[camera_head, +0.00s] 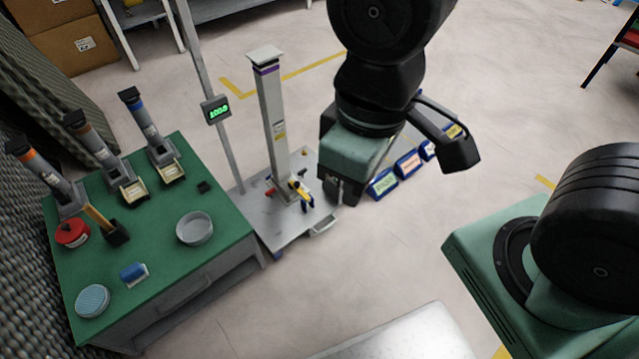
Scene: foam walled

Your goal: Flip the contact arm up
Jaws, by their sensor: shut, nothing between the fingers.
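A small yellow-and-blue piece (299,194), which may be the contact arm, sits low at the foot of a tall grey post (272,120). I cannot make out its hinge or exact angle. The post has a purple band near its top and stands on a grey metal platform (289,232). My gripper (347,191) points down to the right of the post and is shut and empty. In the picture it is a short way right of the yellow piece and appears apart from it. Its fingertips are dark and hard to separate.
A green-topped bench (150,261) at the left carries dispenser tubes, a round dish (194,228) and a red spool (72,232). A thin pole holds a green display (215,109). Several labelled blue bins (383,183) stand behind my gripper.

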